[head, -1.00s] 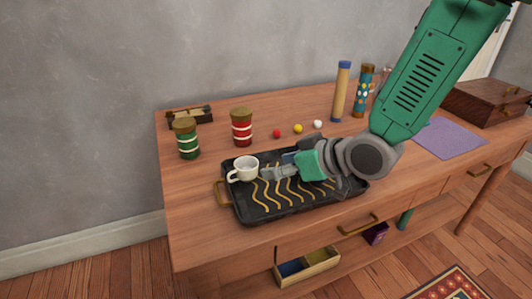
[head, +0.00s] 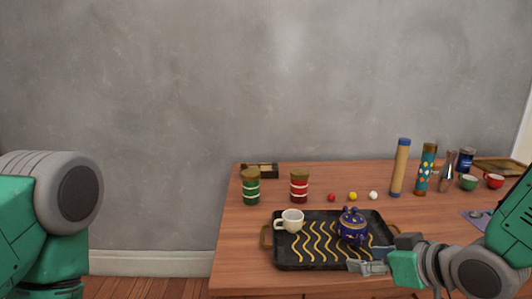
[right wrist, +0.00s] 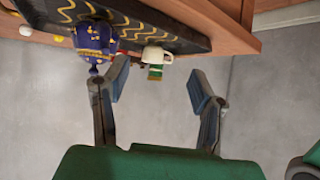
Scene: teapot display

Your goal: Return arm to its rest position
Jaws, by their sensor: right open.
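My right gripper (head: 372,260) is open and empty at the front right edge of the black tray (head: 290,250) in the head view. In the right wrist view its fingers (right wrist: 158,90) are spread apart with nothing between them. A dark blue teapot (head: 352,228) with gold marks stands on the tray's right part, just behind the gripper. A white cup (head: 291,220) stands at the tray's left back. The teapot (right wrist: 95,38) and cup (right wrist: 155,54) also show in the right wrist view. My left arm shows at the left of the head view, but its gripper is not seen.
The wooden table (head: 236,235) holds a green jar (head: 251,188), a red jar (head: 299,187) and small balls behind the tray. A tan cylinder (head: 400,168), a patterned cylinder (head: 426,168) and cups stand at the back right. Free space lies left of the table.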

